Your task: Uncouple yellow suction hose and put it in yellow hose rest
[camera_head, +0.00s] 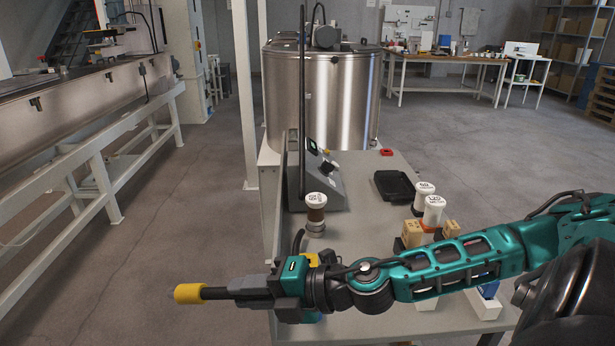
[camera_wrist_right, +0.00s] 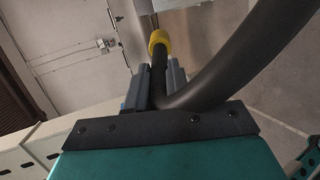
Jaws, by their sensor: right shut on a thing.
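My right gripper (camera_head: 245,288) reaches in from the right and is shut on the dark suction hose (camera_head: 216,293). The hose's yellow end (camera_head: 188,293) sticks out to the left of the fingers, apart from anything, over the floor beside the table. In the right wrist view the yellow end (camera_wrist_right: 159,40) lies beyond the fingers (camera_wrist_right: 158,88), and the black hose (camera_wrist_right: 245,55) curves away to the upper right. A yellow piece (camera_head: 312,259) shows behind my wrist, partly hidden; I cannot tell whether it is the hose rest. My left gripper is not in view.
A grey table (camera_head: 365,225) carries a control box (camera_head: 322,180), a black tray (camera_head: 394,186), a brown-and-white jar (camera_head: 316,208) and white-capped containers (camera_head: 433,209). A steel tank (camera_head: 335,100) stands behind. A long white-framed bench (camera_head: 90,150) is at left, with free floor between.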

